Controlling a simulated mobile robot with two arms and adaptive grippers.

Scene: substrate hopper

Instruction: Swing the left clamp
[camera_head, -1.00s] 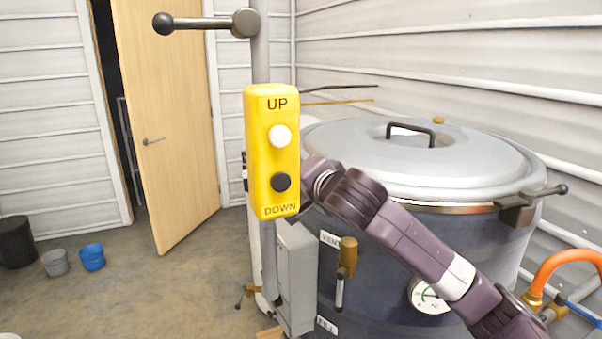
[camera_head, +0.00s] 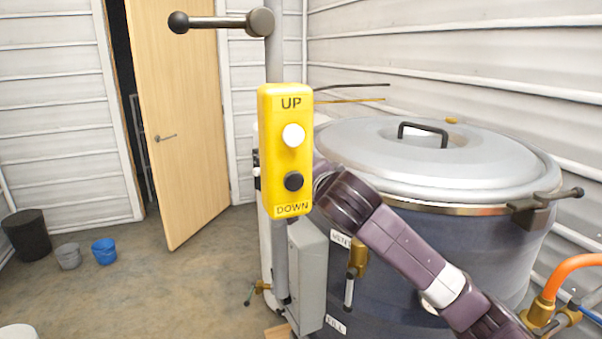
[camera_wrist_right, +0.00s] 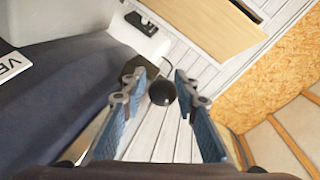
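In the right wrist view, my right gripper (camera_wrist_right: 160,88) is open, its two blue-padded fingers spread apart. A black ball knob (camera_wrist_right: 161,93) shows between the fingertips, beside a dark clamp body (camera_wrist_right: 136,66) at the dark kettle wall (camera_wrist_right: 60,100). No finger clearly touches the knob. In the head view, my right arm reaches from the lower right across the kettle's front (camera_head: 470,240), and its gripper is hidden behind the yellow button box (camera_head: 285,150). The left clamp is mostly or wholly hidden there too. My left gripper is not in view.
The yellow box hangs on a grey pole with a ball-ended lever (camera_head: 225,21). The grey lid (camera_head: 440,165) covers the kettle; another clamp (camera_head: 540,203) is at its right rim.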

